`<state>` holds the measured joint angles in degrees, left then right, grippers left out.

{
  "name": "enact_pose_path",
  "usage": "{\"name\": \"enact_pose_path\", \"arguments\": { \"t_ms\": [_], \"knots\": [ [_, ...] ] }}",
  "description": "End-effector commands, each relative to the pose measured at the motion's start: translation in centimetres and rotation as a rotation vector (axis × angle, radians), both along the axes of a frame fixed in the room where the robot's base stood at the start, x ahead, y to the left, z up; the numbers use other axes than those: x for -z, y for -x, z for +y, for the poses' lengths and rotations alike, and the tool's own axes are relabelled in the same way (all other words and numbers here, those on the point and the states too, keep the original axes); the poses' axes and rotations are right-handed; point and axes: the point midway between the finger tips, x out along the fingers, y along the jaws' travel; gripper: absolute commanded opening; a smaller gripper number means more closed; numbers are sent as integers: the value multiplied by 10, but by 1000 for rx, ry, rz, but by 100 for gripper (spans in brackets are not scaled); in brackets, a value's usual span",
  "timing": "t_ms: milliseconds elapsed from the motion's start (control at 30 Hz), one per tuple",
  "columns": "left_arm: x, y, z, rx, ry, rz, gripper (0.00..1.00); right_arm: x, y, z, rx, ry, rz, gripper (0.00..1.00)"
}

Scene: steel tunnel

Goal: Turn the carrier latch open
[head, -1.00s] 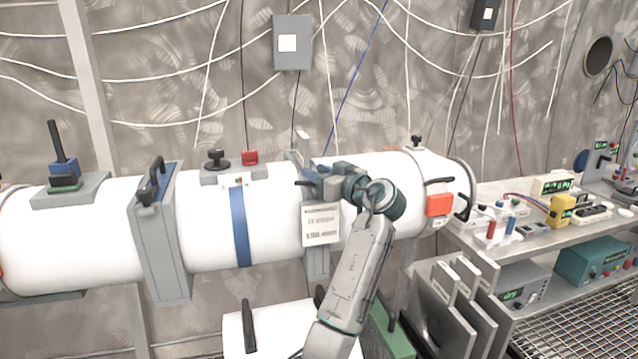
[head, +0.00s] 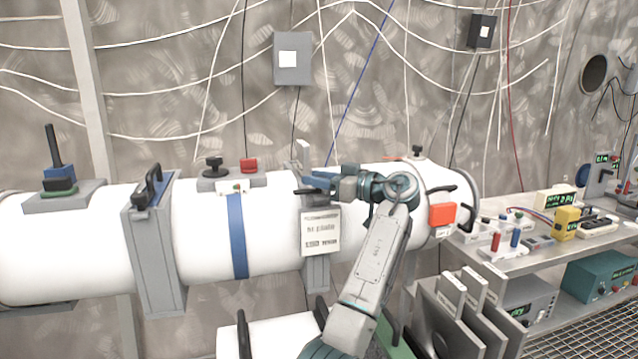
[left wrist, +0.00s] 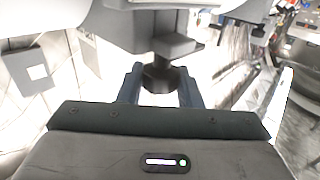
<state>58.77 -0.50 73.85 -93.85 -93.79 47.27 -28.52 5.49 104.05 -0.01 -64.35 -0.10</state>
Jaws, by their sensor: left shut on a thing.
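The carrier latch shows in the head view as a small black handle (head: 306,191) beside an upright grey bracket (head: 303,155) on the white cylinder (head: 205,235). My left gripper (head: 322,182) is at this handle, reaching it from the right. In the left wrist view a dark knob-like part (left wrist: 158,78) sits between the two blue-grey fingers (left wrist: 160,90), under a grey block (left wrist: 172,45). The gripper is shut on this part, which appears to be the latch handle. The fingers partly hide it in the head view. My right gripper is not in view.
A white label plate (head: 321,231) hangs just below the gripper. An orange box (head: 442,214) is on the cylinder's right end. A steel bench (head: 490,258) with instruments stands at the right. Grey panels (head: 455,315) stand low in front of it. Cables hang along the back wall.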

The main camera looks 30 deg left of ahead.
Motion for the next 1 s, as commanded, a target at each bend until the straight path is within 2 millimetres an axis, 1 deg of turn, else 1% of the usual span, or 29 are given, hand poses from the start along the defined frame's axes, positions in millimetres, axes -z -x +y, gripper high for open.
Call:
{"name": "enact_pose_path", "arguments": {
  "t_ms": [433,467,500,567,867,1000],
  "knots": [
    [-1,0,0,-8,-1,-1,9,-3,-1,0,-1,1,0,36],
    [-1,0,0,-8,-1,-1,34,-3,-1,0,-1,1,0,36],
    [-1,0,0,-8,-1,-1,41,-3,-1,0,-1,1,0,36],
    [-1,0,0,-8,0,-1,53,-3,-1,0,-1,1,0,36],
    [0,0,-1,-7,0,0,53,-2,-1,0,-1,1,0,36],
    [1,-2,-14,-5,1,0,53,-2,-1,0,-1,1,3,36]
  ]
}}
